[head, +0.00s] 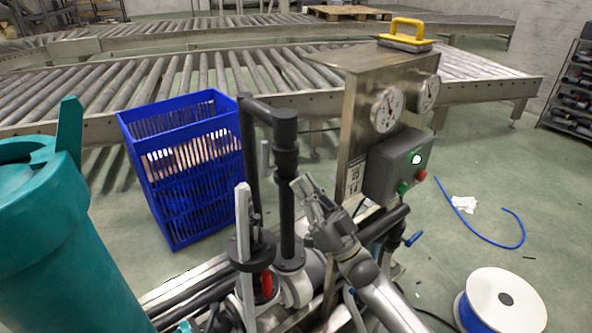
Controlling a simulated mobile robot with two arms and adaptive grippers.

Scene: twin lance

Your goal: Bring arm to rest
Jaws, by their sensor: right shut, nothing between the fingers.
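My right gripper (304,187) is grey. It points up and to the left in the middle of the head view, and its fingers are shut with nothing between them. Its arm (385,300) comes up from the bottom right. The gripper is just right of a black upright pipe (287,195) in the picture; I cannot tell whether they touch. The steel panel (350,130) with two round gauges is up and to its right. My left gripper does not show.
A grey control box (397,165) with a lit green lamp is on the panel. A blue crate (190,165) stands behind left, and a teal vessel (50,240) fills the left. A hose reel (502,302) is at the lower right. Open floor lies right of the panel.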

